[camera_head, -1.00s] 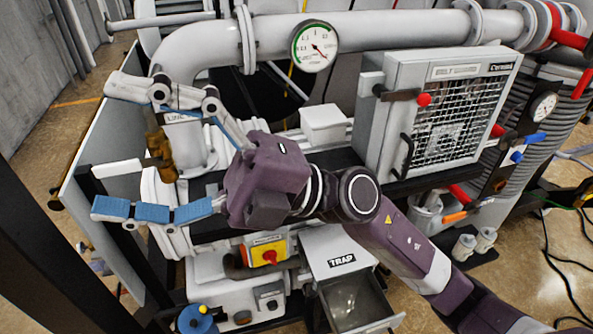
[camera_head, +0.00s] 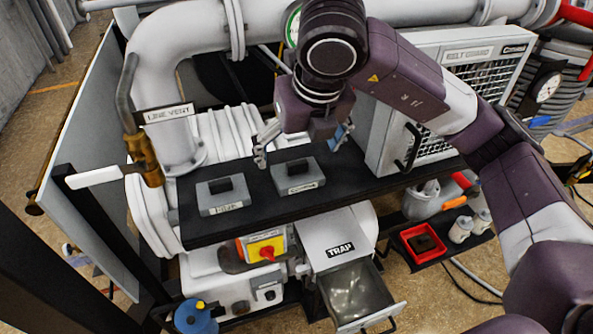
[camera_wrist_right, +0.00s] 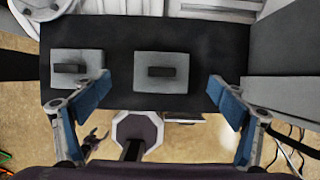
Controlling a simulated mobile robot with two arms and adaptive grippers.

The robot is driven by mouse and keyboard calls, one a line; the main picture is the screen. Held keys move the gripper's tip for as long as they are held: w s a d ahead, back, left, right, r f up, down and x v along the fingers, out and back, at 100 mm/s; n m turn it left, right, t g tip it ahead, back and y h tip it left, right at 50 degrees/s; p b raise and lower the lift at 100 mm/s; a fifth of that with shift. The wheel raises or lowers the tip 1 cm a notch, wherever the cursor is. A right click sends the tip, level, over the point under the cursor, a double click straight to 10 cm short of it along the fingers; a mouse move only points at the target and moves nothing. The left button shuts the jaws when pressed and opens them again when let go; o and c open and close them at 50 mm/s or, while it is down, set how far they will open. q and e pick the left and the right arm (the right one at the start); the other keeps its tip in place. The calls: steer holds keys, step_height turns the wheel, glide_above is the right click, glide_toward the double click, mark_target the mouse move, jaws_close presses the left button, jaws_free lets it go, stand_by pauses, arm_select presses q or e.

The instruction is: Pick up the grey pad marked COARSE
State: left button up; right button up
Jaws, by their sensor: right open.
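Two grey pads with dark block handles lie on a black shelf (camera_head: 240,227). The right-hand pad (camera_head: 311,179) has a label on its front edge that appears to read COARSE; it also shows in the right wrist view (camera_wrist_right: 145,85). The other pad (camera_head: 208,199) lies to its left, its label too small to read surely; it shows at the left in the wrist view (camera_wrist_right: 92,57). My right gripper (camera_head: 302,146) is open and empty above and just behind the right-hand pad. Its blue-padded fingers (camera_wrist_right: 160,100) are spread wide on either side of that pad.
A belt guard box (camera_head: 390,140) stands at the shelf's right end. A pipe with a LINE VENT label (camera_head: 168,113) and a white-handled brass valve (camera_head: 145,160) stand at the left. Below are an open TRAP drawer (camera_head: 352,295) and a red tray (camera_head: 406,236).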

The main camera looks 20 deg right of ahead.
mark_target(299, 164)
steer(key=p+x, duration=0.1)
steer(key=x, duration=0.1)
steer(key=p+x, duration=0.2)
steer(key=x, duration=0.1)
steer(key=shift+s+d+f, duration=0.2)
steer(key=shift+f, duration=0.25)
steer(key=shift+w+f, duration=0.15)
steer(key=shift+f, duration=0.1)
steer(key=shift+r, duration=0.1)
steer(key=c, duration=1.4)
